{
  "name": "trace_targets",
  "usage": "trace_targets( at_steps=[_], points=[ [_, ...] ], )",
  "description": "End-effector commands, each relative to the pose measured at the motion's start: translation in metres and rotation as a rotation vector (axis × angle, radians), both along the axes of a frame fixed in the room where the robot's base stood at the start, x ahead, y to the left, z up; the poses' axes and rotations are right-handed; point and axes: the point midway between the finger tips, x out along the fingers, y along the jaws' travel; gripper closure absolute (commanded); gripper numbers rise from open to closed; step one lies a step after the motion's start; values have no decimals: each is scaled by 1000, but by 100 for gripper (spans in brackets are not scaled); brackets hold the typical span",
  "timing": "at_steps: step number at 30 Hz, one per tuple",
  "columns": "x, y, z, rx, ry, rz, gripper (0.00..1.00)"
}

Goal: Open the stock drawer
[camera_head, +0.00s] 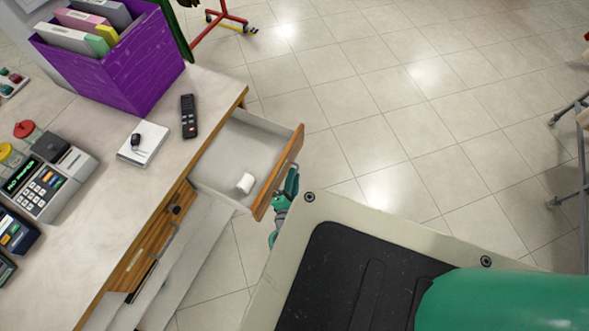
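The stock drawer (236,150) is pulled well out of the counter, with its pale interior showing. Its wooden front panel (278,172) stands out over the floor. A small white cylinder (245,183) lies inside near the front. My gripper (283,200), teal and grey, is at the outer side of the drawer front, near its lower end in the picture. My own body hides part of the arm. The drawer's handle is hidden, so I cannot tell whether the gripper holds it. The fingers are too small and overlapped to read.
The counter (95,190) carries a purple box (135,65) of folders, a black remote (189,116), a white pad (143,142) and a card terminal (45,185). Another wooden front (150,235) sits below the counter edge. A red rack foot (228,18) stands behind.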

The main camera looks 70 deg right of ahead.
Motion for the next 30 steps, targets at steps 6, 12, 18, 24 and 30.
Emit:
trace_targets(
  at_steps=[6, 12, 18, 24, 30],
  points=[
    [5, 10, 0, 2, 2, 17, 84],
    [-7, 35, 5, 3, 3, 7, 84],
    [-20, 69, 14, 2, 4, -5, 84],
    [-27, 93, 20, 2, 1, -8, 84],
    [-28, 101, 23, 1, 1, -8, 84]
  ],
)
